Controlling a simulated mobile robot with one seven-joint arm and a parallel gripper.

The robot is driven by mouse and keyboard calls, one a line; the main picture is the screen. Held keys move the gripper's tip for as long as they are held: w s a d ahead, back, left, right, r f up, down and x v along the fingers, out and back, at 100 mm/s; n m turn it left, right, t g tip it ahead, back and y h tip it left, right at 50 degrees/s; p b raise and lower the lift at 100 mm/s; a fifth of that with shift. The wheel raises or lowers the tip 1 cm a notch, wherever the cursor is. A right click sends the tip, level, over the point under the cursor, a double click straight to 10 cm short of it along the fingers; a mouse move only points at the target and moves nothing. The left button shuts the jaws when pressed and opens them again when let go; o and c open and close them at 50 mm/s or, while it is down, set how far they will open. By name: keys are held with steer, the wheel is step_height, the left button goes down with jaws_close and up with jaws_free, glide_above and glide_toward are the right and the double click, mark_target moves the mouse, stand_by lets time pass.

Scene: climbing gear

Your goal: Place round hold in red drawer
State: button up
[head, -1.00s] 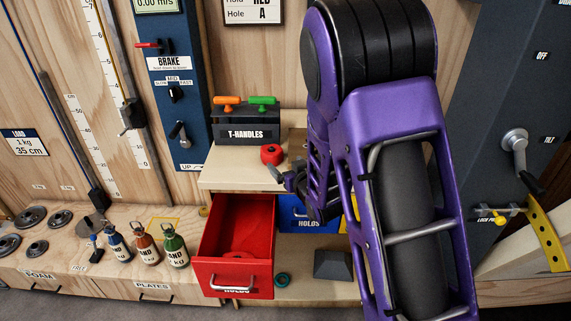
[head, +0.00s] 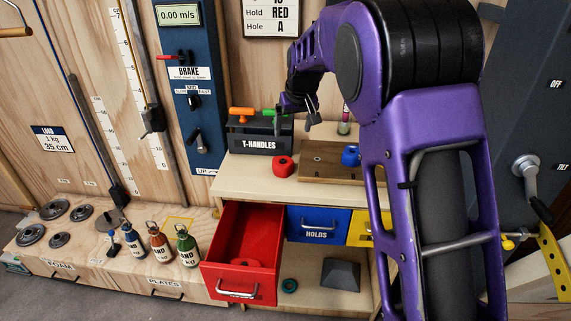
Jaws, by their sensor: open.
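A round red hold (head: 282,167), ring-like with a dark centre, lies on the wooden top shelf in front of the T-handles box. A teal ring (head: 289,285) lies on the lower shelf, right of the open drawer. The red drawer (head: 239,282) is pulled open below the top shelf; its inside is red, and I cannot tell whether a separate red thing lies in it. My gripper (head: 296,117) is open and appears empty. It is raised at the T-handles box in the picture, above and apart from the red hold.
The T-handles box (head: 260,136) holds orange and green handles. A blue hold (head: 351,156) sits on a wooden board (head: 320,164). The blue drawer (head: 318,223) and yellow drawer (head: 360,229) look shut. A dark pyramid (head: 341,275) is below. Sand bottles (head: 160,244) stand left.

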glide_above(284, 161)
steer(key=s, duration=0.3)
steer(key=shift+g, duration=0.3)
steer(key=f, duration=1)
steer(key=shift+w+d, duration=0.15)
steer(key=shift+d, duration=0.25)
steer(key=shift+x, duration=2.75)
steer(key=shift+c, duration=0.2)
